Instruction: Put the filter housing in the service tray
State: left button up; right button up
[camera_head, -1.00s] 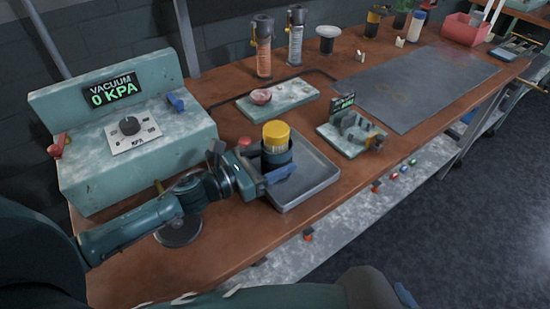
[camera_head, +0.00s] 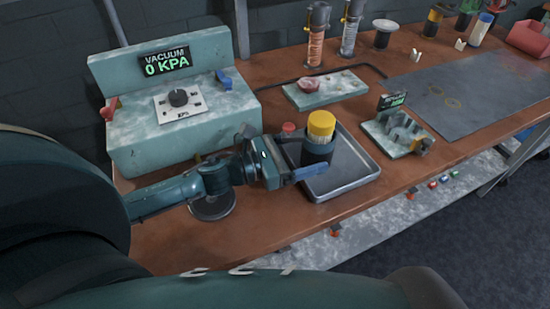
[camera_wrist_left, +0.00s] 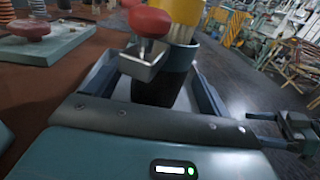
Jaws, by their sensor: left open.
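The filter housing (camera_head: 317,153) is a dark upright cylinder with a yellow top (camera_head: 321,123). It stands within the outline of the grey service tray (camera_head: 345,190), toward its left side; its base is hidden by my gripper. My left gripper (camera_head: 302,156) is open, low at the housing, with its fingers beside the body. Contact between fingers and housing cannot be told.
A red knob (camera_head: 288,127) shows close to the housing's left. The vacuum box (camera_head: 180,125) stands at left. A pale plate (camera_head: 325,90) lies behind the tray, and a small fixture (camera_head: 400,133) stands to its right. The tray's right part is clear.

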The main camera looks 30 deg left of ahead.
pick_arm(q)
jog(key=b+v, duration=0.1)
jog(key=v, duration=0.8)
jog(key=shift+s+a+b, duration=0.1)
jog(key=shift+b, duration=0.2)
jog(key=shift+r, duration=0.1)
